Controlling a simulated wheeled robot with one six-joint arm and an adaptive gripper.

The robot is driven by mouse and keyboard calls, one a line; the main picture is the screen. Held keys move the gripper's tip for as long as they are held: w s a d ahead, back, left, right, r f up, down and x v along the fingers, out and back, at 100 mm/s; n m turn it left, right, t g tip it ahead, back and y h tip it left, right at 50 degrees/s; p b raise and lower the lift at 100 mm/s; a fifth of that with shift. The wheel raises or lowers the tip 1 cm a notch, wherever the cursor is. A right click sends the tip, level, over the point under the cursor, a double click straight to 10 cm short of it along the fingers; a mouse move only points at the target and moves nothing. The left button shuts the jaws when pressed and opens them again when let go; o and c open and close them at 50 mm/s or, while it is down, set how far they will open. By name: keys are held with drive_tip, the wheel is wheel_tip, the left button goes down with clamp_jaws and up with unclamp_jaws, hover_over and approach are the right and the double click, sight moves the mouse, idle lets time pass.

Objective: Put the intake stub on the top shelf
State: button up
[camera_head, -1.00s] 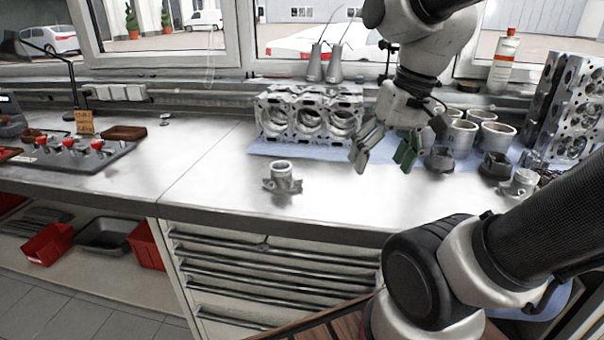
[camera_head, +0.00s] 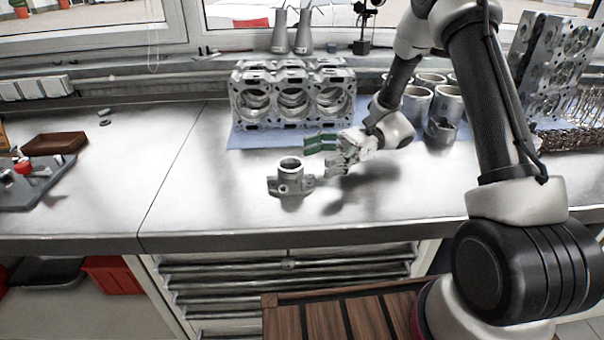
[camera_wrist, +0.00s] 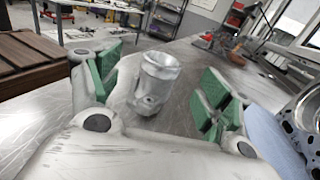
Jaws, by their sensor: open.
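The intake stub (camera_head: 290,178), a small grey metal flanged tube, stands upright on the metal workbench. My gripper (camera_head: 325,156) is open just right of it, with its green-padded fingers pointing left toward the stub. In the wrist view the stub (camera_wrist: 157,82) shows between the two open fingers (camera_wrist: 160,92), a little beyond or near their tips; I cannot tell whether they touch it. The top shelf cannot be made out for certain in these views.
An engine block (camera_head: 292,95) stands on a blue mat behind the stub. Several cylinder liners (camera_head: 417,104) and a cylinder head (camera_head: 560,65) stand to the right. A wooden slatted piece (camera_head: 345,318) is below the bench front. The bench left of the stub (camera_head: 215,185) is clear.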

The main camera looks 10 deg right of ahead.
sight(291, 164)
drive_tip(key=shift+w+a+f, duration=0.1)
drive_tip(key=shift+a+f, duration=0.1)
drive_tip(key=x, duration=0.7)
drive_tip(key=shift+a, duration=0.15)
drive_tip(key=c, duration=1.4)
